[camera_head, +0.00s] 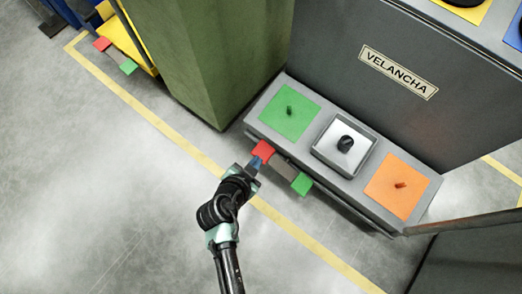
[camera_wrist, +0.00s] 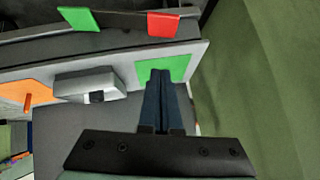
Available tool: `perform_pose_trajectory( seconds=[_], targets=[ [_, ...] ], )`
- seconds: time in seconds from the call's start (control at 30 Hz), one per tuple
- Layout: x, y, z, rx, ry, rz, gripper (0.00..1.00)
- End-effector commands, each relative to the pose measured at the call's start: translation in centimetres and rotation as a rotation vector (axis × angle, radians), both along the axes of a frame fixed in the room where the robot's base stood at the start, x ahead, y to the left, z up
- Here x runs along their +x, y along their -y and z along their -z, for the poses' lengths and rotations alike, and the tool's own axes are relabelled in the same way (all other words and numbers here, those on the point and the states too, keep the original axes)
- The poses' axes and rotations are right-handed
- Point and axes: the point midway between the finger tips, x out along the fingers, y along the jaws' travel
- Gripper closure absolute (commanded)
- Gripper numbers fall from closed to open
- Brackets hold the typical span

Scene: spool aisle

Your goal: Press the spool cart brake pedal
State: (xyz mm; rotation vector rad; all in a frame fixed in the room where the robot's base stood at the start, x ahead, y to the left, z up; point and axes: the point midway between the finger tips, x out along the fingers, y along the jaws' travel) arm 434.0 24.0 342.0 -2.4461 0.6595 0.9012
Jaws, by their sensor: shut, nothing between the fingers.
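The grey spool cart (camera_head: 395,70) carries a plate reading VELANCHA. A red pedal (camera_head: 264,149) and a green pedal (camera_head: 302,184) stick out low along its front edge. In the wrist view the red pedal (camera_wrist: 163,24) and the green pedal (camera_wrist: 78,18) show at the top. No marking tells which one is the brake. My gripper (camera_head: 257,162) is shut and empty, its tips close by the red pedal in the head view; I cannot tell whether they touch. In the wrist view the closed fingers (camera_wrist: 160,75) appear over the green pad, apart from the pedals.
The cart's low shelf holds a green pad (camera_head: 291,112), a white tray (camera_head: 327,153) with a black knob, and an orange pad (camera_head: 385,190). A green block (camera_head: 210,60) stands left of the cart. Another pedal pair shows at upper left.

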Motion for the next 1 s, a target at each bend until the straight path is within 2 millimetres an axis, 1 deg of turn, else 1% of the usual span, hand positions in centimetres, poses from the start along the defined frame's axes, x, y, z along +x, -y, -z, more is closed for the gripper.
perform_pose_trajectory(
  seconds=[0.17,0.5,0.57,0.6,0.7,0.8,1.0],
  targets=[
    [1.4,0.6,1.7,0.000,0.002,0.002,1.00],
    [6.3,2.6,6.9,0.000,0.002,0.002,1.00],
    [7.0,2.8,7.8,-0.001,0.001,0.000,1.00],
    [6.9,2.6,8.4,-0.001,-0.001,-0.002,1.00],
    [7.0,2.3,9.5,0.000,0.000,-0.001,1.00],
    [7.1,2.1,10.2,0.000,0.000,-0.001,1.00],
    [7.2,2.0,10.7,0.000,0.001,0.000,1.00]
  ],
)
